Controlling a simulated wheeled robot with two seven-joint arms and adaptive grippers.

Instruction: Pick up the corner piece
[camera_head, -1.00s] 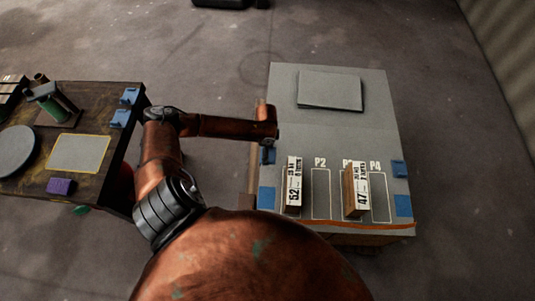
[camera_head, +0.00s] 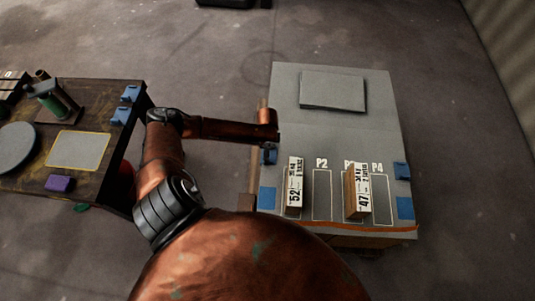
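No part is marked as the corner piece; small blue bracket-like pieces are the likeliest match. One blue piece (camera_head: 269,156) is at the left edge of the grey table (camera_head: 330,128), just below the end of my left arm. Another blue piece (camera_head: 402,170) is at the table's right edge. Two more, an upper blue piece (camera_head: 131,93) and a lower blue piece (camera_head: 120,115), sit on the dark table's right side. My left arm reaches over the grey table's left edge; its fingers cannot be made out, nor whether they touch the blue piece. My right gripper is not in view.
The grey table holds a raised grey plate (camera_head: 333,91), a block marked 52 (camera_head: 295,188), a block marked 47 (camera_head: 362,190) and blue squares near its front corners. The dark table (camera_head: 105,158) carries a purple block (camera_head: 59,183).

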